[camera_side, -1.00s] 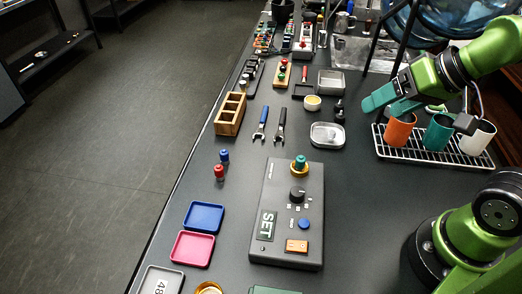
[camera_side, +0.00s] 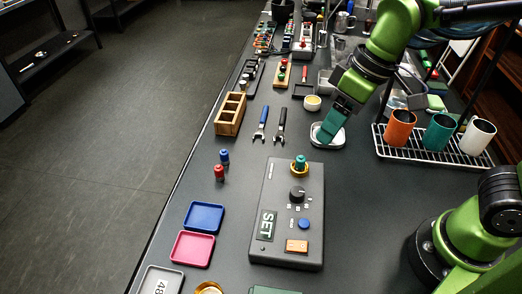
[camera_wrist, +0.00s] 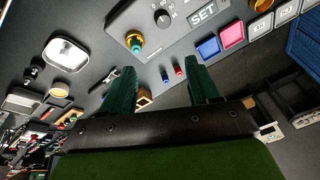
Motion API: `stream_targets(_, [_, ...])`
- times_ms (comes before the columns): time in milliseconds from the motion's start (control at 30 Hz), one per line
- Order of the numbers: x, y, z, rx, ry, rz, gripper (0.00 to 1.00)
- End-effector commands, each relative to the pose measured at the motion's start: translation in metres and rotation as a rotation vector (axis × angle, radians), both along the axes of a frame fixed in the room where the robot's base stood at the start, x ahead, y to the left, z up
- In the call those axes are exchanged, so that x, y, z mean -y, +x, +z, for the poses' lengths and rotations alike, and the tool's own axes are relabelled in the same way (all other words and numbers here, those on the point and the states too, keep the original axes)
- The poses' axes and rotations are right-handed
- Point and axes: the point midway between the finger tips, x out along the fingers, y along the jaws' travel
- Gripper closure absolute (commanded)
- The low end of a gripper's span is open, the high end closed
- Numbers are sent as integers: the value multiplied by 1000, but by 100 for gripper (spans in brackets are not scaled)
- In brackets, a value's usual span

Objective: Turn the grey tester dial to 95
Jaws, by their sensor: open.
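The grey tester (camera_side: 267,187) is a box lying on the bench in the middle of the side view. Its dark round dial (camera_side: 297,193) sits on the top face, with small markings below it. In the wrist view the dial (camera_wrist: 162,18) is at the top, partly near the frame edge, with numbers beside it. A teal and brass knob (camera_side: 300,165) stands at the tester's far end. My gripper (camera_side: 328,136) has teal fingers and is above the small metal tray, beyond the tester. In the wrist view its fingers (camera_wrist: 155,88) are apart with nothing between them.
A rack (camera_side: 428,153) with three cups stands at right. Two wrenches (camera_side: 270,124) and a wooden box (camera_side: 230,114) lie beyond the tester. Blue (camera_side: 203,217) and pink (camera_side: 192,248) trays lie at left.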

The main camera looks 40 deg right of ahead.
Motion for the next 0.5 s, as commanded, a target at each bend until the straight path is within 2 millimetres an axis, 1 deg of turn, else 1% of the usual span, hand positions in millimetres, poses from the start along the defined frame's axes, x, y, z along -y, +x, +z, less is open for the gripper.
stream_targets(33, [-18, 8, -7, -33, -61, 158, 40])
stream_targets(67, [-26, 11, -10, -50, -99, 257, 40])
stream_targets(100, [-37, 16, -13, -66, -146, 391, 40])
stream_targets(200, [-53, 26, -17, -95, -234, 667, 40])
stream_targets(300, [-54, 33, -12, -105, -276, 848, 40])
stream_targets(400, [-51, 34, -4, -99, -287, 957, 40])
stream_targets(500, [-50, 31, -5, -105, -286, 1017, 40])
